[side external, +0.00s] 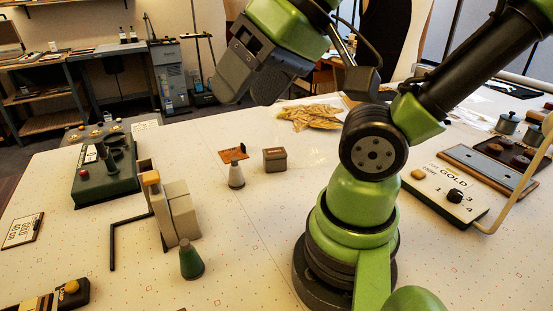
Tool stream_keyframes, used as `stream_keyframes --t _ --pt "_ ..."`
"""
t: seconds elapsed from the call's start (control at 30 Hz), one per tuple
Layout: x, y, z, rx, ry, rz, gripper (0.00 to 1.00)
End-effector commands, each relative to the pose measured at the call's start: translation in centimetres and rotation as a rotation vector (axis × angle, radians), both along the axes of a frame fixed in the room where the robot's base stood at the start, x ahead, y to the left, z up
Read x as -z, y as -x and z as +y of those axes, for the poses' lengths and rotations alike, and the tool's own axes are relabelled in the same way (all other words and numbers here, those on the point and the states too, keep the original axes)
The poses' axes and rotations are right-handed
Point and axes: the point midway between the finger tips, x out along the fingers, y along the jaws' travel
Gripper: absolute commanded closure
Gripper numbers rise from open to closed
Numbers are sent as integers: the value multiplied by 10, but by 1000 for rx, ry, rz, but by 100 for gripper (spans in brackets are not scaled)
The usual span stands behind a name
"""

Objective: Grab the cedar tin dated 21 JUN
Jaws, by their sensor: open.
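A small grey-brown box-shaped tin (275,160) with a reddish strip near its top stands upright on the white table, near the middle. It may be the cedar tin, but I cannot read any date on it from here. My gripper (252,82) is at the top centre, high above the table and apart from the tin. It is open, and I see nothing held in it. No lettering of 21 JUN is legible anywhere in view.
A green cone (191,262) and pale blocks (176,212) stand front left. A GOLD panel (446,192) lies right. Crumpled tan material (310,115) lies behind.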

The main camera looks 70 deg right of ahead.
Motion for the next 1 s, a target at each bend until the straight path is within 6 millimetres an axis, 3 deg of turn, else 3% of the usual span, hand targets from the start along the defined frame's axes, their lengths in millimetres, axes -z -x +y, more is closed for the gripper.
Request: stream_keyframes --t 0.3,0.37,0.4,0.67,0.87,1.0 --pt "0 0 0 0 0 0 37" --pt "0 0 0 0 0 0 23" --pt "0 0 0 0 0 0 21" --pt "0 -1 -1 11 -3 5 21" --pt "-1 -32 -24 248 -72 105 21" --pt "8 -70 -65 585 -169 218 21"
